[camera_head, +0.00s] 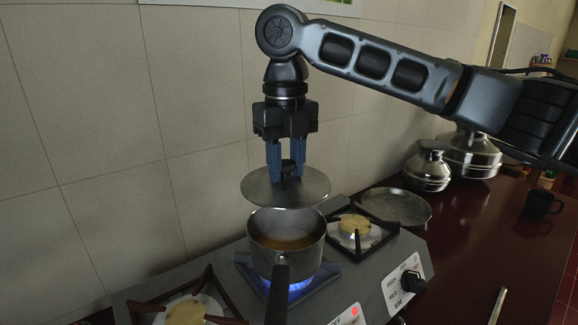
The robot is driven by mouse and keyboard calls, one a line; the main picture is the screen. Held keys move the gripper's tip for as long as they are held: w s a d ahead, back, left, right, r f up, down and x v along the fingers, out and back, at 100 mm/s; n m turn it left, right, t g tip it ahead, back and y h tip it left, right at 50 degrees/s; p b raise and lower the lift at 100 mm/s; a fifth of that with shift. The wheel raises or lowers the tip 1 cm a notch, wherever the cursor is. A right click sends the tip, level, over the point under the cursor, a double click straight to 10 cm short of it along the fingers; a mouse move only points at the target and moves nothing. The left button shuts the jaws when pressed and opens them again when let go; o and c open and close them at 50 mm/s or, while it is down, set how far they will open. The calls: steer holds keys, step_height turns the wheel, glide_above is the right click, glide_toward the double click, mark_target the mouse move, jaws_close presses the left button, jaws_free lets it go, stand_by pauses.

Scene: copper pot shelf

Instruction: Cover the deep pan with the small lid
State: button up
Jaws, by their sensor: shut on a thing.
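The small lid (312,188) is a flat, round metal disc with a dark knob on top. My gripper (285,174) points down and is shut on the lid's knob. It holds the lid roughly level, above and slightly behind the deep pan (298,260). The deep pan is a metal saucepan with a dark handle pointing toward the camera and brownish liquid inside. It stands on a lit burner with a blue flame.
A second burner (353,226) is empty at right, another (186,310) at front left. A round flat metal piece (396,205) lies on the counter behind the stove. Metal pots (428,168) stand at back right, a dark mug (541,203) at far right. A tiled wall (100,130) borders the left.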

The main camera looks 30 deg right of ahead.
mark_target(287, 184)
steer(key=shift+f, duration=0.1)
stand_by(0.3)
steer(key=shift+f+b, duration=0.7)
steer(key=shift+f, duration=1.3)
steer(key=shift+p, duration=0.7)
stand_by(0.3)
steer(key=shift+f+b, duration=0.85)
steer(key=shift+f, duration=1.35)
stand_by(1.9)
steer(key=o, duration=1.2)
steer(key=shift+c, duration=0.2)
